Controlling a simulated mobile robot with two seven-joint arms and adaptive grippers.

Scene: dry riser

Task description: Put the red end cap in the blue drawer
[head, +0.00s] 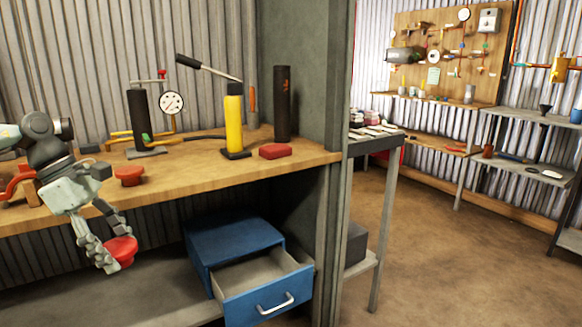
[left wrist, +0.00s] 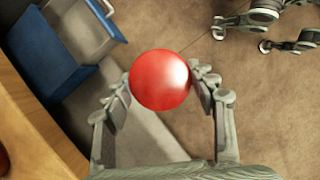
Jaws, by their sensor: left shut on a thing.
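My left gripper (head: 108,253) is shut on a round red end cap (head: 124,249). It holds the cap in the air in front of the bench edge, left of the blue drawer. In the left wrist view the cap (left wrist: 160,80) sits between both fingertips (left wrist: 160,85). The blue drawer (head: 258,304) is pulled out of its blue cabinet (head: 228,240) on the shelf under the bench, and its visible inside looks empty. It also shows at upper left in the left wrist view (left wrist: 103,20). My right gripper (left wrist: 240,37) shows at upper right there, fingers apart and empty.
A second red cap-like piece (head: 128,176) stands on the wooden bench (head: 195,168). A yellow cylinder (head: 234,120), black cylinders, a gauge (head: 171,103) and a flat red block (head: 275,151) stand farther back. A grey post (head: 333,240) rises right of the drawer.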

